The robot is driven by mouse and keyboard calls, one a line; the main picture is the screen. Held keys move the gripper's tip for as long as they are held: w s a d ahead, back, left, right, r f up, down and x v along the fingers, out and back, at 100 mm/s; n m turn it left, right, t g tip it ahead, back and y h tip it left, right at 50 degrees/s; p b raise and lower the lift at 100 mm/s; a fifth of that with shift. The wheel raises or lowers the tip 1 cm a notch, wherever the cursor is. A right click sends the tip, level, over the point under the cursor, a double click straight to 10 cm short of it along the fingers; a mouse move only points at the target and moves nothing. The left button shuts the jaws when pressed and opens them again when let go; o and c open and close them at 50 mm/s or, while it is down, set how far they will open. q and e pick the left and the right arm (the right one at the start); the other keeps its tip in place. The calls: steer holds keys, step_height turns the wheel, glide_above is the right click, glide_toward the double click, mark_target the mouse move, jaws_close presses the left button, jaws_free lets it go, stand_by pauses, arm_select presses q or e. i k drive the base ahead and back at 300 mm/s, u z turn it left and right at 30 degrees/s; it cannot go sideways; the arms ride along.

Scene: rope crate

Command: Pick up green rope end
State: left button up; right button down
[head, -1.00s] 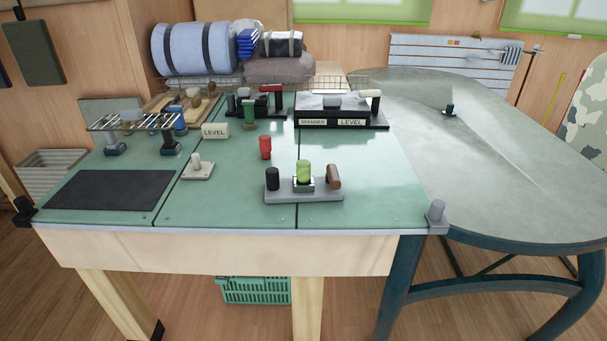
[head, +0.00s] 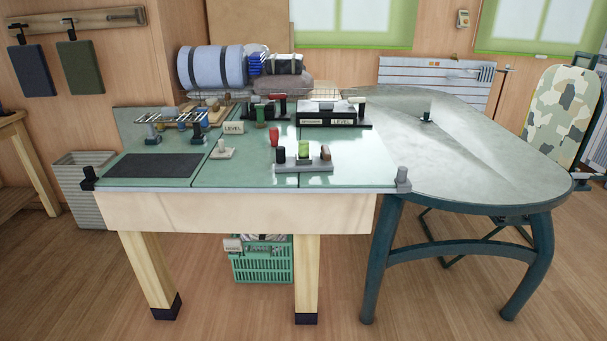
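A green slotted crate (head: 262,267) stands on the floor under the workbench. Something pale, perhaps coiled rope (head: 262,238), shows at its top, partly hidden by the bench front. A small label (head: 232,245) is at the crate's upper left. I cannot make out a green rope end in the crate. Neither of my grippers is in view.
The workbench (head: 235,212) carries a dark mat (head: 154,165), a grey holder (head: 303,167) and several tools. Its legs (head: 306,280) stand either side of the crate. A rounded table (head: 470,150) stands at right. The floor in front is clear.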

mark_target(304, 145)
steer(key=z, duration=1.55)
steer(key=i, duration=1.05)
steer(key=u, duration=0.65)
steer(key=i, duration=0.9)
steer(key=u, duration=1.05)
